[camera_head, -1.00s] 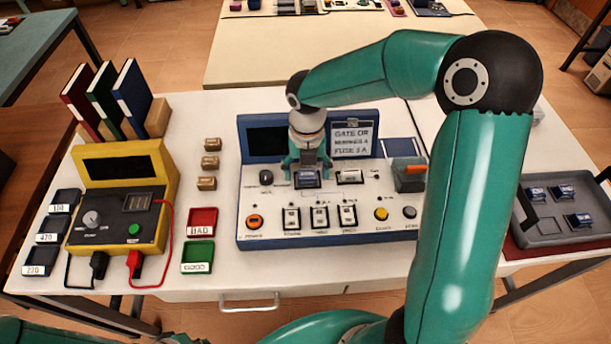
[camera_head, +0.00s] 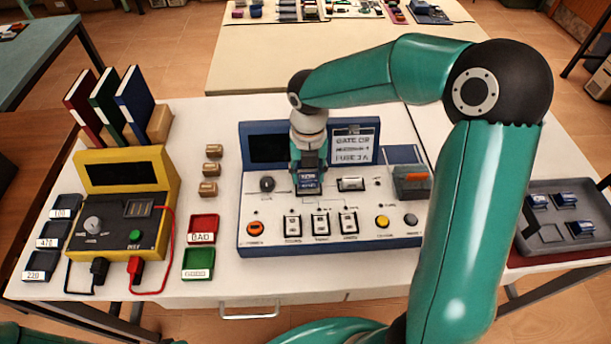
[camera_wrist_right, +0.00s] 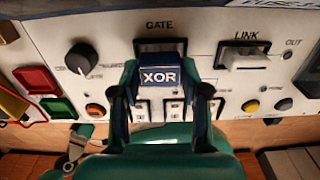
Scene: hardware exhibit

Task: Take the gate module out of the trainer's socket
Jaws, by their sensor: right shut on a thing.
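The gate module (camera_head: 309,183) is a small blue block on the trainer (camera_head: 385,228), a white panel with a blue case. In the right wrist view it reads XOR (camera_wrist_right: 160,78), and the socket marked GATE (camera_wrist_right: 160,46) shows just behind it. My right gripper (camera_head: 308,170) is shut on the module, with a finger on each side in the wrist view. The module appears raised from the panel, but its lower end is hidden, so I cannot tell how far it is clear.
A LINK part (camera_head: 352,184) and a grey holder (camera_head: 411,182) sit right of the module. A knob (camera_head: 267,184) is left of it. A grey tray (camera_head: 540,243) with several blue modules stands at the right. Red (camera_head: 203,228) and green (camera_head: 198,263) trays lie left of the trainer.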

